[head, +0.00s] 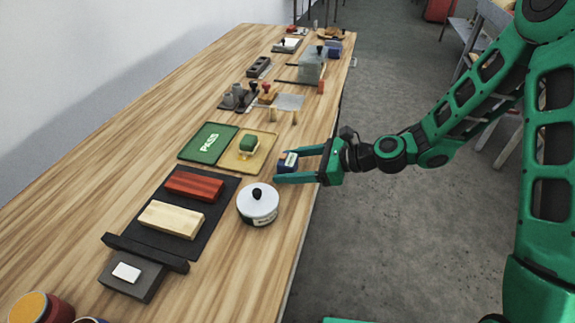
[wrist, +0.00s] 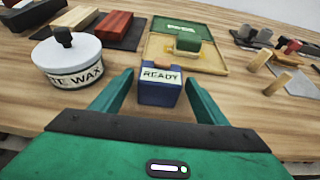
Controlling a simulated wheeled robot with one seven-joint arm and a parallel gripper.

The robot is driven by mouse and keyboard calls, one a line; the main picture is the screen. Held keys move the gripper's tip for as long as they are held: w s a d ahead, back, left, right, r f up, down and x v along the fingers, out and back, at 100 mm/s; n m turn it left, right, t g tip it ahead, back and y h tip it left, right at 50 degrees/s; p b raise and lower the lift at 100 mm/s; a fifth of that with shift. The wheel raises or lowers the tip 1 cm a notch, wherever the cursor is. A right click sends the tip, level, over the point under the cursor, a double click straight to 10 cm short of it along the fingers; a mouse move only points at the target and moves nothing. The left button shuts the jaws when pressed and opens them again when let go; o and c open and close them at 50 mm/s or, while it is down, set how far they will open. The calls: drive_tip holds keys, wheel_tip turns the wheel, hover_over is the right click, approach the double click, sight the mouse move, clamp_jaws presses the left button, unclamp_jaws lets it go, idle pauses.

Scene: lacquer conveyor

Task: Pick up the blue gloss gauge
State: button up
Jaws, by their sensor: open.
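The blue gloss gauge (head: 289,162) appears to be the small blue block on the table's right edge. In the wrist view the blue gauge (wrist: 158,95) stands upright, with a white label reading READY and a brownish top. My gripper (head: 288,165) is open, with one green finger on each side of the gauge.
A round white wax tin (head: 258,204) with a black knob stands close by. A tan tray (head: 262,163) with a green block and a green PASS pad (head: 209,143) lie beyond. A dark mat (head: 224,192) holds red and pale blocks. Bare wood lies around the gauge.

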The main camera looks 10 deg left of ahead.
drive_tip(key=shift+a+f, duration=0.15)
drive_tip(key=shift+a, duration=0.2)
drive_tip(key=c, duration=1.4)
drive_tip(key=shift+o, duration=0.2)
